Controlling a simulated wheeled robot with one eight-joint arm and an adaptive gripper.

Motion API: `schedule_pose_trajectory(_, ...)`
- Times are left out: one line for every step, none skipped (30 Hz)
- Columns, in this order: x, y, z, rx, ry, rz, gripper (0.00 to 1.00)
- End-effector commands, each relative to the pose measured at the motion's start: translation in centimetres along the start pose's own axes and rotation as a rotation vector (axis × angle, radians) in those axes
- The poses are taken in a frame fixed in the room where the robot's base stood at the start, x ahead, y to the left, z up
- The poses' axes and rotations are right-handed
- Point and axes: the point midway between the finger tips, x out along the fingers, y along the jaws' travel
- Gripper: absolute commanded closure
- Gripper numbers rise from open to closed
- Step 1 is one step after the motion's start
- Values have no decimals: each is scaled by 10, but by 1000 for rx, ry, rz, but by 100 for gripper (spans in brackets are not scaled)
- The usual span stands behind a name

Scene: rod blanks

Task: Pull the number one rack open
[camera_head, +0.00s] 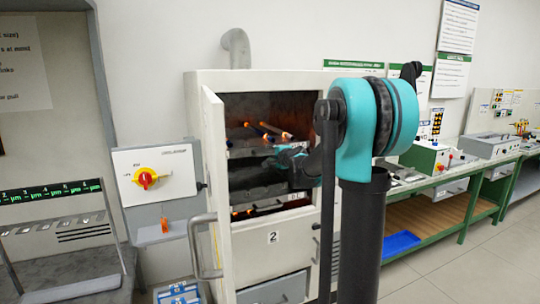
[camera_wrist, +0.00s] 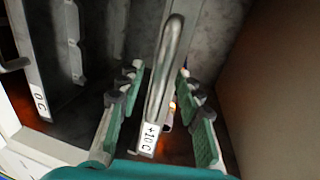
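An oven cabinet (camera_head: 272,240) stands open, with its door (camera_head: 207,170) swung out to the left. Inside, an upper rack (camera_head: 242,151) carries several rods with glowing orange ends. A lower rack front with a small label (camera_head: 296,204) shows beneath my arm. My gripper (camera_head: 290,160) reaches into the opening between them. In the wrist view my gripper (camera_wrist: 157,80) is open, its green-padded fingers on either side of a grey bar handle (camera_wrist: 167,75). The handle belongs to a rack front labelled "+10 C" (camera_wrist: 149,139). I cannot see contact. No rack number "1" is readable.
Another rack front, labelled "0 C" (camera_wrist: 41,105), lies left in the wrist view. The oven wall (camera_wrist: 265,80) is close on the right. A switch panel (camera_head: 155,175) stands left of the door. A green workbench (camera_head: 450,210) runs along the right.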

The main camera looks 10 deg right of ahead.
Motion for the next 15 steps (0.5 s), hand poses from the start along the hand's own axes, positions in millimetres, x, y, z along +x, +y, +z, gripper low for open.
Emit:
schedule_pose_trajectory(4, 0, 0, 0, 0, 0, 65)
schedule_pose_trajectory(5, 0, 0, 0, -1, 0, 65)
schedule_pose_trajectory(6, 0, 0, 0, 0, 0, 65)
schedule_pose_trajectory(7, 0, 0, 0, 0, 0, 65)
schedule_pose_trajectory(7, 0, 0, 0, 0, 0, 65)
schedule_pose_trajectory(8, 0, 0, 0, 0, 0, 65)
schedule_pose_trajectory(8, 0, 0, 0, 0, 0, 65)
schedule_pose_trajectory(8, 0, 0, 0, 0, 0, 65)
schedule_pose_trajectory(8, 0, 0, 0, 0, 0, 65)
schedule_pose_trajectory(8, 0, 0, 0, 0, 0, 65)
schedule_pose_trajectory(8, 0, 0, 0, 0, 0, 65)
schedule_pose_trajectory(8, 0, 0, 0, 0, 0, 65)
schedule_pose_trajectory(7, 0, 0, 0, 0, 0, 67)
schedule_pose_trajectory(7, 0, 0, 0, 0, 0, 71)
schedule_pose_trajectory(7, 0, 0, 0, 0, 0, 76)
